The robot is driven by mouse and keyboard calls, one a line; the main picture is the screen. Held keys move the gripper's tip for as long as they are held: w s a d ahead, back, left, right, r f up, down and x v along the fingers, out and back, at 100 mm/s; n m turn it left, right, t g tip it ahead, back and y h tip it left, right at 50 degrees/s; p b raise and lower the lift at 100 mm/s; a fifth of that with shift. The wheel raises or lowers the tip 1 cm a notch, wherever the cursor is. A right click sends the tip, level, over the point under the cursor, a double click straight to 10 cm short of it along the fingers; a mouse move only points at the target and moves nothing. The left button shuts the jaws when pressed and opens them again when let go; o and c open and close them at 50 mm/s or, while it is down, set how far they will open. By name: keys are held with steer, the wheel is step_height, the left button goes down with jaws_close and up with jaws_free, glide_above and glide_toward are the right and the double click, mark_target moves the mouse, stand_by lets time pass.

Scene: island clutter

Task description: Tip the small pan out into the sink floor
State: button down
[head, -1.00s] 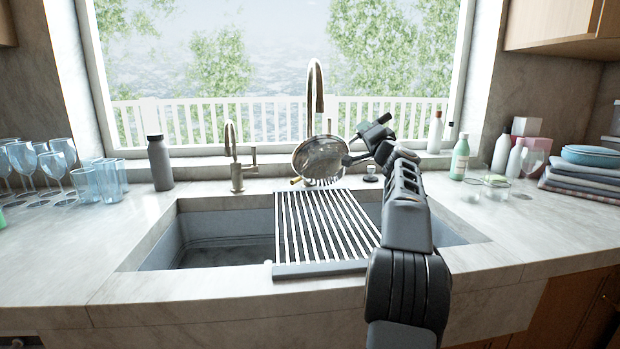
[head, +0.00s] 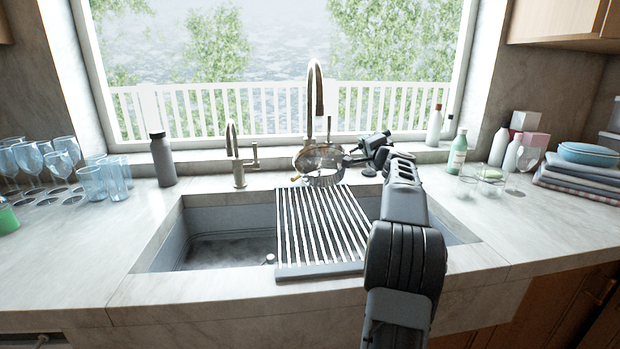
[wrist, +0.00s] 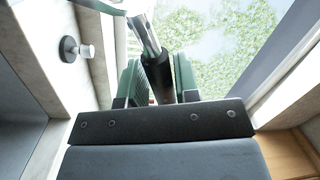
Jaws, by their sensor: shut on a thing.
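The small pan (head: 318,163) is a shiny metal pan in front of the tall faucet, above the back end of the slatted rack. It looks close to level, and I cannot tell what it holds. My gripper (head: 356,158) is shut on the pan's handle, to the right of the pan. In the wrist view, the dark handle (wrist: 157,72) sits between the two green finger pads, with a metal shaft beyond. The sink floor (head: 230,251) shows on the left of the basin; the rack and my arm hide much of the rest.
The slatted rack (head: 325,228) lies across the middle of the sink. The tall faucet (head: 317,90) and a smaller tap (head: 236,150) stand behind it. A grey bottle (head: 162,160) and glasses are left; bottles (head: 457,152) and folded cloths (head: 585,182) are right.

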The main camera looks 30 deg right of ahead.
steer(key=shift+d+f, duration=0.1)
steer(key=shift+f, duration=0.05)
steer(key=shift+p, duration=0.3)
steer(key=shift+w+d+f+m+g+p, duration=0.1)
steer(key=shift+f+m+g+p, duration=0.35)
steer(key=shift+p, duration=0.7)
steer(key=shift+w+d+f+m+g+y+p, duration=0.1)
steer(key=shift+f+m+g+y+p, duration=0.25)
steer(key=shift+f+p, duration=0.45)
steer(key=shift+w+d+f+m+g+y+p, duration=0.1)
steer(key=shift+f+m+g+y+p, duration=0.2)
steer(key=shift+f+p, duration=0.45)
steer(key=shift+r, duration=0.15)
